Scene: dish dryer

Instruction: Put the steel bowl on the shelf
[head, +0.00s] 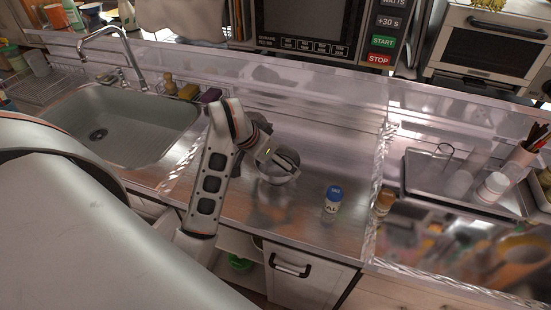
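The steel bowl (275,179) is a small, shiny round bowl on or just above the metal counter, right of the sink. My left gripper (287,162) is at the bowl's far rim and hides part of it. I cannot tell whether its fingers are shut on the rim or only beside it. My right gripper is not in view. A raised ledge (330,83) runs along the back beneath the microwave. An open cupboard (237,243) below the counter holds a green item. I cannot tell which of these is the shelf.
A blue-capped jar (333,199) stands right of the bowl, with a brown-capped jar (384,203) farther right. The sink (125,125) and tall faucet (119,50) are left. A metal tray (450,181) with glassware is at the right. Counter between bowl and back wall is mostly clear.

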